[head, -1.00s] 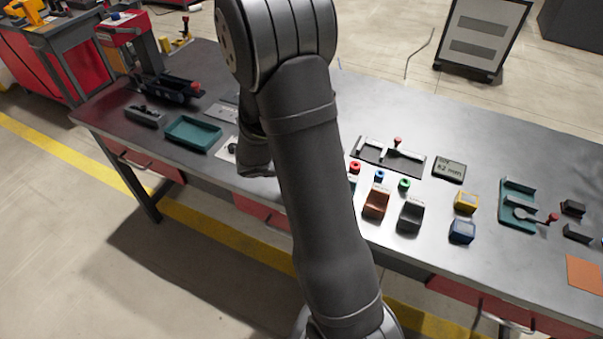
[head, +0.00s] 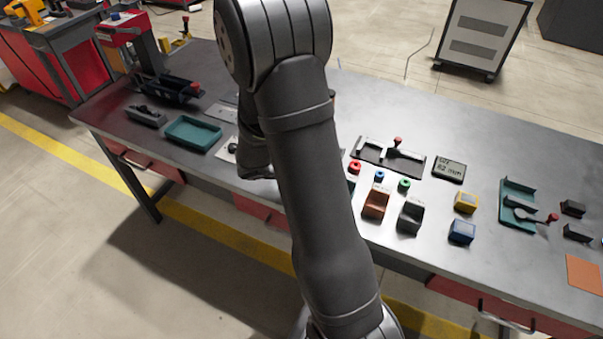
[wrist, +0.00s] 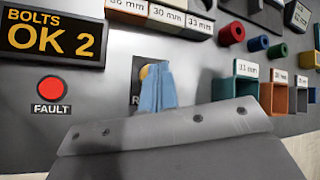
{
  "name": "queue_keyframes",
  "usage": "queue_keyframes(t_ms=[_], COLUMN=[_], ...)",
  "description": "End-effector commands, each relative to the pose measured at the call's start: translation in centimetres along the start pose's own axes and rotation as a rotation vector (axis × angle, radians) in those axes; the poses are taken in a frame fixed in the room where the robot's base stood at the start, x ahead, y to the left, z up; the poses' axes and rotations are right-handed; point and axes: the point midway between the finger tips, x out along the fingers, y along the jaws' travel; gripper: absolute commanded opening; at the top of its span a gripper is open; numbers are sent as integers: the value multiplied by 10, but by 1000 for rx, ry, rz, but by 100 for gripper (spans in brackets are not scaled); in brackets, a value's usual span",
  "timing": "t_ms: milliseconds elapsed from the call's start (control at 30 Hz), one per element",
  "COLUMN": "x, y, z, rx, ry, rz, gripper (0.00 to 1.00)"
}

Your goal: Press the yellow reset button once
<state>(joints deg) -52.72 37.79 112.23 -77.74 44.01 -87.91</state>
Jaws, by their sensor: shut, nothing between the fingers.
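In the wrist view, the yellow reset button (wrist: 143,73) shows as a small yellow edge on a dark plate whose label reads "R" before it is covered. My gripper (wrist: 158,84), with pale blue fingers, is shut and empty. Its fingertips overlap the button in the picture and hide most of it. I cannot tell whether they touch it. In the head view my own arm hides the button and the fingertips.
Left of the button are a red fault light (wrist: 50,90) and a display (wrist: 55,36) reading "BOLTS OK 2". To the right are a red ring (wrist: 232,34), a blue ring (wrist: 258,43) and a teal bin (wrist: 236,87). A green tray (head: 192,133) lies on the table's left.

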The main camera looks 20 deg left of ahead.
Motion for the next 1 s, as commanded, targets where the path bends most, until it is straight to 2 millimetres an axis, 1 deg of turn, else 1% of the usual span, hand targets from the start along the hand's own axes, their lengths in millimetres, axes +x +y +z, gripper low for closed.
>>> queue_keyframes(t_ms=[1000], x=[6], y=[4], z=[-4], rx=[0], ry=[0], rz=[0], gripper=[0])
